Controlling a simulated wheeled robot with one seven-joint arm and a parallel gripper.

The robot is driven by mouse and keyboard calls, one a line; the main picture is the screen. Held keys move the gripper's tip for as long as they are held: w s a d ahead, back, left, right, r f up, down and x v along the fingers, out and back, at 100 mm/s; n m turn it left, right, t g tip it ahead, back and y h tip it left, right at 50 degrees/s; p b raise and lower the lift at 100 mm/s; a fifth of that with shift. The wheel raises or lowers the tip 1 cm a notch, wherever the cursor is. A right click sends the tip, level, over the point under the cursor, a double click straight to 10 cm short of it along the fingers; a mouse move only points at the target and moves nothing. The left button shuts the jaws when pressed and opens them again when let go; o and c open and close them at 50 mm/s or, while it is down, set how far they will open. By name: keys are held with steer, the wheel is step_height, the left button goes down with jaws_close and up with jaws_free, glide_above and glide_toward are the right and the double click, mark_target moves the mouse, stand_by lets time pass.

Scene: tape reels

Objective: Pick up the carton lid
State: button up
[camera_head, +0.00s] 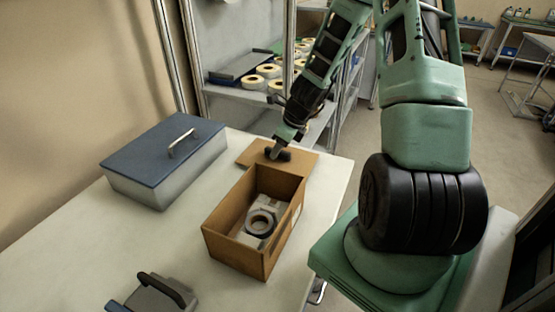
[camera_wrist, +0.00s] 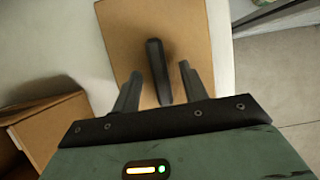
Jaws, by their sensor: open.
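The carton lid (camera_head: 303,161) is a flat brown board lying on the table just behind the open carton (camera_head: 225,246). In the wrist view the lid (camera_wrist: 118,30) lies below my fingers, with a dark upright bar-shaped handle (camera_wrist: 154,62) in its middle. My gripper (camera_head: 279,152) is over the lid, at the handle. In the wrist view my gripper (camera_wrist: 161,72) is open, with one finger on each side of the handle and a gap on both sides. How deep the fingertips reach beside the handle is hard to tell.
The carton holds a grey part with a ring. A grey box with a blue lid (camera_head: 160,148) stands at left on the table (camera_head: 110,240). A dark-handled item (camera_head: 160,290) lies at the front. Shelving with tape reels (camera_head: 256,82) stands behind.

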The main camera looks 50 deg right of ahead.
steer(key=shift+f, duration=0.1)
jaws_close()
